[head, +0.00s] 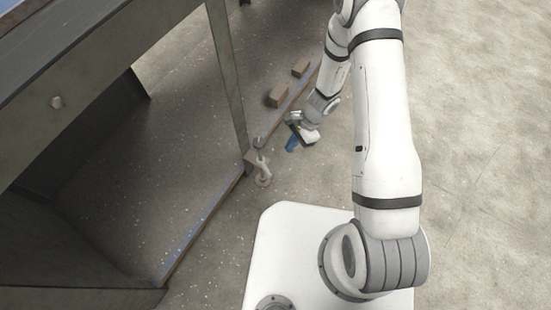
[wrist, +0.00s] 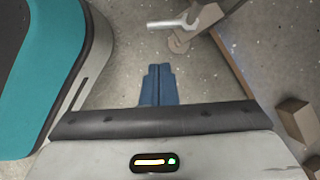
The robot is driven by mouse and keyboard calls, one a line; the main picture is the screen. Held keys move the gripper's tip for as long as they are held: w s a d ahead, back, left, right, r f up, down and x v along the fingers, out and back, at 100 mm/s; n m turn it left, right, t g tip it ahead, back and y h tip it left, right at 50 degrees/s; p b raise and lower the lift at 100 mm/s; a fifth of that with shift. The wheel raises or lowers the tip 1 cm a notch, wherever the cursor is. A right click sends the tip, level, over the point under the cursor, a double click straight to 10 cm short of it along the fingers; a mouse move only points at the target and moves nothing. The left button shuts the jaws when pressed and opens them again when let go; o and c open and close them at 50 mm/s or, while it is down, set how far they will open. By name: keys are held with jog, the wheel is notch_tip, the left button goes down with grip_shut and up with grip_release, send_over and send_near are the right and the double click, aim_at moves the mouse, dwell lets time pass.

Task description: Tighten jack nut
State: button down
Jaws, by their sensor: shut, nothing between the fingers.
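The jack (head: 262,168) stands at the foot of the bench post, by the floor beam. The nut itself is too small to make out. My gripper (head: 291,147) is low near the floor, to the right of the jack and apart from it. In the wrist view its blue fingers (wrist: 159,72) are together with nothing between them, short of the jack.
A long floor beam (head: 205,222) runs along the open front of the metal bench. Wooden blocks (head: 278,95) sit by the beam beyond my gripper; they also show at the right in the wrist view (wrist: 296,119). The concrete floor (head: 480,150) at right is clear.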

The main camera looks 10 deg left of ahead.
aim_at(268, 172)
jog(key=s+a+b+x, duration=0.1)
jog(key=b+x, duration=0.4)
jog(key=x, duration=0.6)
jog(key=shift+a+r, duration=0.1)
jog(key=shift+s+a+f+b, duration=0.3)
jog(key=shift+s+a+b, duration=0.15)
jog(key=shift+s+b, duration=0.2)
